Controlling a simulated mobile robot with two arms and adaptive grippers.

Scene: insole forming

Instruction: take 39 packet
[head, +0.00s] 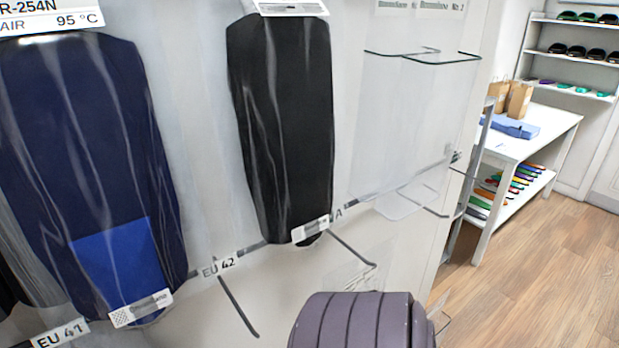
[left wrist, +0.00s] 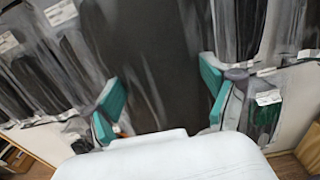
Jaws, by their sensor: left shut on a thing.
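In the left wrist view my left gripper (left wrist: 162,92) shows two teal finger pads. It is shut on a wide dark grey packet (left wrist: 150,45) in clear film, which fills the space between the pads. No size number can be read on this packet. My left gripper does not show in the head view. No label reading 39 is legible in either view. My right gripper is in neither view.
In the head view a navy packet (head: 75,150) and a black packet (head: 283,120) hang on the pale wall, above labels EU 41 (head: 58,334) and EU 42 (head: 219,267). A white table (head: 550,118) stands at right. Other packets flank the held one in the wrist view.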

